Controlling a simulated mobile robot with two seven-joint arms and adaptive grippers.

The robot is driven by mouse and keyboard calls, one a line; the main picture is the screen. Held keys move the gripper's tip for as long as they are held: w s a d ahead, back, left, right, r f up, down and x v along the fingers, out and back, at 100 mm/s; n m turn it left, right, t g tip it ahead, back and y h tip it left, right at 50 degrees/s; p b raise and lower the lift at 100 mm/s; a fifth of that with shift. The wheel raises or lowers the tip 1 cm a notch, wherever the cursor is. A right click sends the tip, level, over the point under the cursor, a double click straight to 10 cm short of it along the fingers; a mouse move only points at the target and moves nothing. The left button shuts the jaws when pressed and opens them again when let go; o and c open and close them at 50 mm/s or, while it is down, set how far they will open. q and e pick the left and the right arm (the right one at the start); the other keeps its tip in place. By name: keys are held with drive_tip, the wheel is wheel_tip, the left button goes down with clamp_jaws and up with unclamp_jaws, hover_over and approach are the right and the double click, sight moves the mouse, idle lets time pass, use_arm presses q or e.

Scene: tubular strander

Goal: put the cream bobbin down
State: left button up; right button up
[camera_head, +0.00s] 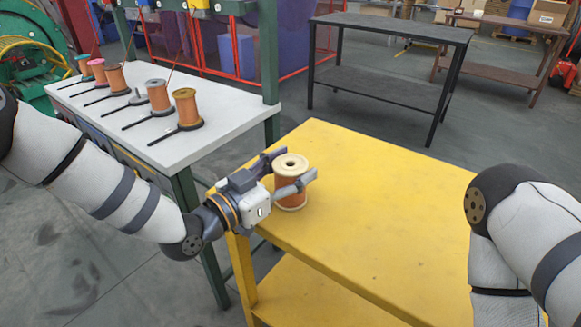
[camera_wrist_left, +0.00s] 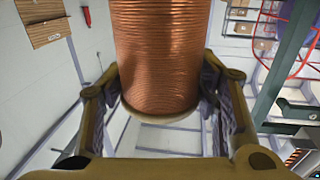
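The cream bobbin (camera_head: 291,168), wound with copper wire, stands upright over the left part of the yellow table (camera_head: 390,205). My left gripper (camera_head: 293,168) reaches it from the left, one finger on each side, and is shut on it. In the left wrist view the copper winding of the bobbin (camera_wrist_left: 160,55) fills the space between the two fingers, which press close against its sides. I cannot tell whether its base touches the table top. My right gripper is out of view; only my right arm shows at the right edge.
A pale workbench (camera_head: 165,138) at the left carries several bobbins, among them a gold-flanged one (camera_head: 187,108), on dark-handled stands. A dark table (camera_head: 395,35) stands behind. A green post (camera_head: 268,60) rises by the bench. The yellow table's middle and right are clear.

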use_arm(q)
drive_tip(key=o, duration=0.4)
drive_tip(key=shift+r, duration=0.15)
drive_tip(key=p+v, duration=0.1)
drive_tip(key=v, duration=1.1)
drive_tip(key=s+a+f+n+g+y, duration=0.2)
drive_tip(key=s+f+n+g+y, duration=0.1)
drive_tip(key=s+f, duration=0.55)
drive_tip(key=s+a+f+n+g+y, duration=0.1)
drive_tip(key=s+f+n+g+y, duration=0.25)
drive_tip(key=f, duration=0.75)
drive_tip(key=s+a+f+n+g+y, duration=0.1)
drive_tip(key=s+a+f+g+y, duration=0.1)
drive_tip(key=s, duration=0.6)
drive_tip(key=s+a+f+n+g+y, duration=0.1)
drive_tip(key=s+a+f+g+y, duration=0.1)
drive_tip(key=s+a, duration=0.3)
drive_tip(key=s+a+f+n+g+y, duration=0.1)
drive_tip(key=s+a+f+g+y, duration=0.1)
drive_tip(key=s, duration=1)
drive_tip(key=shift+s+a+f+g, duration=0.15)
drive_tip(key=shift+a+g, duration=0.3)
drive_tip(key=shift+g, duration=0.25)
drive_tip(key=shift+s+a+f+g, duration=0.1)
drive_tip(key=shift+s+a+g, duration=0.05)
drive_tip(key=shift+a+g, duration=0.4)
drive_tip(key=shift+d, duration=0.1)
